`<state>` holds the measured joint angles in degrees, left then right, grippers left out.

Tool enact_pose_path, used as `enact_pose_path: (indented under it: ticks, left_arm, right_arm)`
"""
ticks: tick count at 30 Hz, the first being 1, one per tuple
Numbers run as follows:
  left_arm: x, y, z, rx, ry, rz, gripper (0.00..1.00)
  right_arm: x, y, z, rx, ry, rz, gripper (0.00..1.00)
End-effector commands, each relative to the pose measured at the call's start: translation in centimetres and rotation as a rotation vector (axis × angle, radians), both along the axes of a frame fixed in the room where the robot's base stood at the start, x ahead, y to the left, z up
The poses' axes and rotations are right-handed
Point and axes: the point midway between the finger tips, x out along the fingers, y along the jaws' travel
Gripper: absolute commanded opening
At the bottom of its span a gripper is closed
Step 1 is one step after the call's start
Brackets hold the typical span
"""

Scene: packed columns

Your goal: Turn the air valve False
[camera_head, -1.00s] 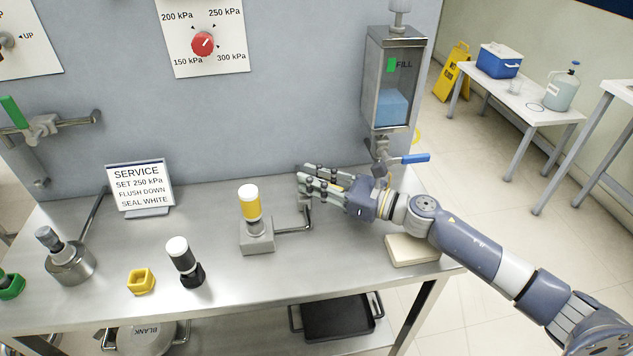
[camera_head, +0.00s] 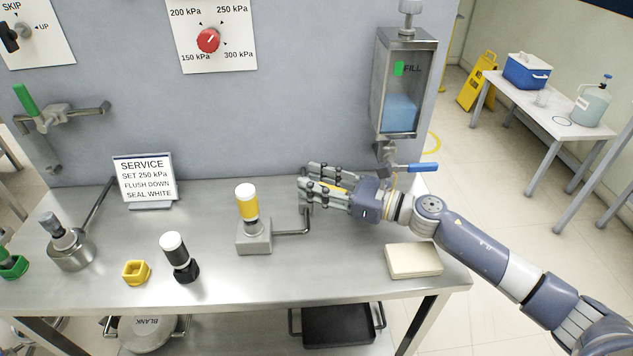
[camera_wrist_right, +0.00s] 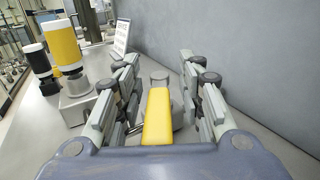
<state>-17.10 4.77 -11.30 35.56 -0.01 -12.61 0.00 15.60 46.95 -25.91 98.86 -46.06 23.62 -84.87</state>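A yellow lever handle (camera_wrist_right: 158,118) lies between the fingers of my right gripper (camera_wrist_right: 158,68) in the wrist view, with a grey round valve part (camera_wrist_right: 159,80) at its far end. Gaps show on both sides of the handle, so the fingers are open around it and apart from it. In the head view my right gripper (camera_head: 307,180) reaches left over the bench near the wall, mostly hiding this valve. Other levers are a green one (camera_head: 26,100) on the left wall pipe and a blue one (camera_head: 423,167) under the hopper. My left gripper is not in view.
A yellow-and-white cylinder (camera_head: 247,203) stands on a grey block left of the gripper. A black-and-white cylinder (camera_head: 178,258), yellow socket (camera_head: 136,272) and service sign (camera_head: 145,180) stand further left. The hopper (camera_head: 403,90) hangs above my wrist. A cream block (camera_head: 413,261) lies below my forearm.

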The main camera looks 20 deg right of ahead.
Motion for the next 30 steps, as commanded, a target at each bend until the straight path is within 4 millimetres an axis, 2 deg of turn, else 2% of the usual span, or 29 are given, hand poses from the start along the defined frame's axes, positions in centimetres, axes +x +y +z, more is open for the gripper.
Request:
enact_pose_path:
  ticks: [11, 30]
  left_arm:
    - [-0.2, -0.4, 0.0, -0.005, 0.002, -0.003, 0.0]
    - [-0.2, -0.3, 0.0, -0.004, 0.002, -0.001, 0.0]
  right_arm:
    - [-0.5, -0.4, -0.1, 0.001, 0.002, 0.0, 0.37]
    - [-7.1, -7.7, -0.2, 0.0, 0.003, -0.001, 0.37]
